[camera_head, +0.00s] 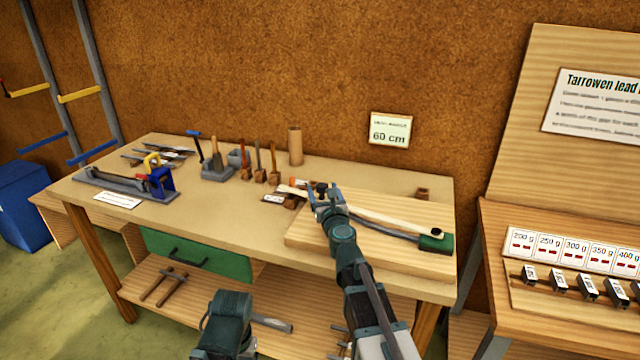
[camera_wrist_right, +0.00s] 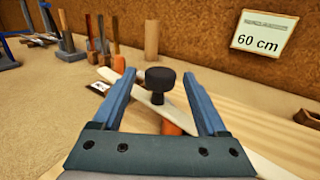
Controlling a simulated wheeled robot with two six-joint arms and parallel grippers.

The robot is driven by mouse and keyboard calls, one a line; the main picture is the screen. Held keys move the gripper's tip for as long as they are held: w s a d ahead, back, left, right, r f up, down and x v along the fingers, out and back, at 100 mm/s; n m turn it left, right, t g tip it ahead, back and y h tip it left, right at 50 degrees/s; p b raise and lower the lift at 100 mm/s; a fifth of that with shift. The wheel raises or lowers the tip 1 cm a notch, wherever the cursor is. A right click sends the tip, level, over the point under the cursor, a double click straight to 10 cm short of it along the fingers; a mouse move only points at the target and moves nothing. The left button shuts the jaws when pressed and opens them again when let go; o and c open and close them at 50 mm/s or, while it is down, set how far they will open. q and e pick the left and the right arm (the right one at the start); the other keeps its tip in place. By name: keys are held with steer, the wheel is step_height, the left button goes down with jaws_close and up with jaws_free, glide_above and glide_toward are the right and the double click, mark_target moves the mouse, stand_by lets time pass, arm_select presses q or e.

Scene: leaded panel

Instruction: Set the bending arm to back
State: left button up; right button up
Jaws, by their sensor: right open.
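The bending arm (camera_head: 395,220) is a long pale bar lying over a wooden board on the bench. In the right wrist view the pale bar (camera_wrist_right: 252,160) runs slantwise beneath my gripper. A black knob (camera_wrist_right: 161,78) on a short stem stands up from it, and it also shows in the head view (camera_head: 321,187). My right gripper (camera_head: 325,197) is open at the knob. In the wrist view its fingers (camera_wrist_right: 160,95) stand on either side of the knob with gaps; I cannot tell if either touches.
A green block (camera_head: 436,241) lies at the bar's right end. Several upright tools (camera_head: 259,162) and a wooden cylinder (camera_head: 295,146) stand behind. A blue-and-grey tool (camera_head: 161,182) sits at the left. A "60 cm" sign (camera_head: 390,130) hangs on the wall. The bench's front middle is clear.

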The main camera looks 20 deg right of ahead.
steer(key=w, duration=0.4)
steer(key=shift+w+d, duration=0.15)
steer(key=shift+w, duration=0.15)
steer(key=shift+c, duration=0.3)
jaws_close()
stand_by(0.5)
